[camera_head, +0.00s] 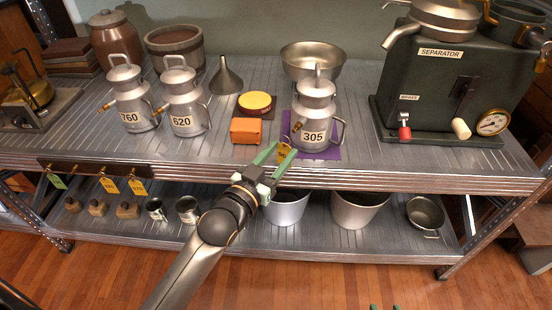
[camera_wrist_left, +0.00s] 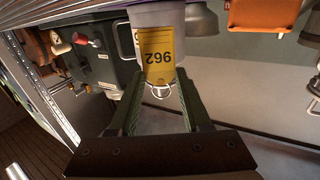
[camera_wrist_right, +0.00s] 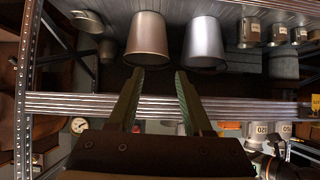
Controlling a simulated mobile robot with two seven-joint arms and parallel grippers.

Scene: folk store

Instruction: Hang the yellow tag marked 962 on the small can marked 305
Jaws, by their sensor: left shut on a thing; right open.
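The yellow tag marked 962 (camera_wrist_left: 158,50) is at the fingertips of my left gripper (camera_head: 281,153), which is shut on it. Its number appears upside down in the left wrist view. The tag (camera_head: 285,150) is at the lower left of the small can marked 305 (camera_head: 317,110), in front of its side. The can stands upright on a purple mat (camera_head: 332,152) and has side handles. Whether the tag touches the can cannot be told. My right gripper (camera_wrist_right: 156,77) is open and empty, low in front of the shelves; only its tips show at the head view's bottom edge.
Cans marked 760 (camera_head: 133,100) and 620 (camera_head: 184,103) stand left on the upper shelf. An orange box (camera_head: 246,131) and a yellow round thing (camera_head: 257,102) sit near can 305. The separator (camera_head: 430,85) stands right. Other tags (camera_head: 110,186) hang on the shelf's front edge.

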